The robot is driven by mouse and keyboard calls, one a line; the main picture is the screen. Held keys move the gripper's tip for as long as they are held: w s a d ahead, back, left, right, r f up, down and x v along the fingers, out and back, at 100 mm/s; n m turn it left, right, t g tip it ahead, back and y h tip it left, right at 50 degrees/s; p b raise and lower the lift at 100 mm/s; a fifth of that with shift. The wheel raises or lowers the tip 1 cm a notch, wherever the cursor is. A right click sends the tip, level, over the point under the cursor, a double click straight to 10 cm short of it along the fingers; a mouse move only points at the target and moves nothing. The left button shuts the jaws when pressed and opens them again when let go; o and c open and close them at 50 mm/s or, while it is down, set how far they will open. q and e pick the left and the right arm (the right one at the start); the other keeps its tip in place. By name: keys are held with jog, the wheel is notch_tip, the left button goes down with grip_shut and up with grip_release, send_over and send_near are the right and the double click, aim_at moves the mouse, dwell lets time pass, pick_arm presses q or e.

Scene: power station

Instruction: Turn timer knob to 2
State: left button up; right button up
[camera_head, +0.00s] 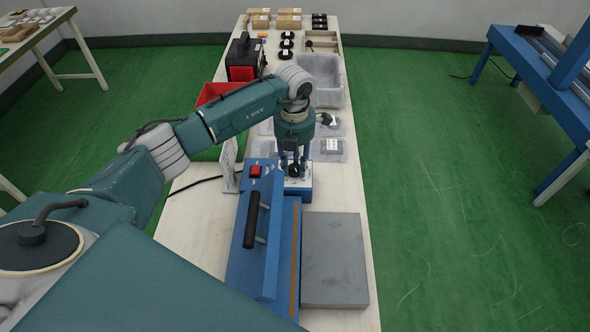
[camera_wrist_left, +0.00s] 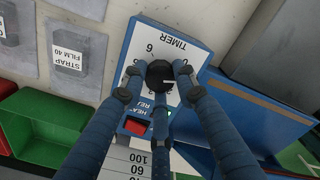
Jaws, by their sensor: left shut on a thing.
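The black timer knob (camera_wrist_left: 160,73) sits on a white dial plate marked TIMER (camera_wrist_left: 176,42), upside down in the left wrist view. My left gripper (camera_wrist_left: 160,75) is shut on the knob, with fingers on both sides and a third below. The fingers hide some dial numbers, and the knob's exact setting cannot be read. In the head view my left gripper (camera_head: 293,171) points straight down onto the white control panel (camera_head: 304,186) at the back of the blue sealer (camera_head: 268,232). My right gripper is not in view.
A red switch (camera_wrist_left: 134,126) is close to the fingers. The sealer has a black handle (camera_head: 252,220). A grey plate (camera_head: 335,262) lies to its right. Grey bins (camera_head: 327,80), a red bin (camera_head: 212,93) and a black-and-red device (camera_head: 243,60) stand farther back.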

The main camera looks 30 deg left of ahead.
pick_arm(q)
jog(key=m+b, duration=0.3)
jog(key=shift+s+a+f+m, duration=0.1)
jog(key=shift+s+f+m, duration=0.1)
jog(key=shift+f+m, duration=0.1)
jog(key=m+b, duration=0.2)
jog(key=shift+m, duration=0.4)
jog(key=m+b, duration=0.2)
jog(key=m, duration=0.2)
jog(key=shift+a+r+b, duration=0.1)
jog(key=shift+b, duration=0.3)
jog(key=shift+w+r+m+b, duration=0.1)
jog(key=shift+m+b, duration=0.4)
jog(key=shift+m, duration=0.6)
jog(key=shift+r, duration=0.1)
jog(key=o, duration=1.1)
jog(key=shift+a, duration=0.15)
jog(key=shift+o, duration=0.2)
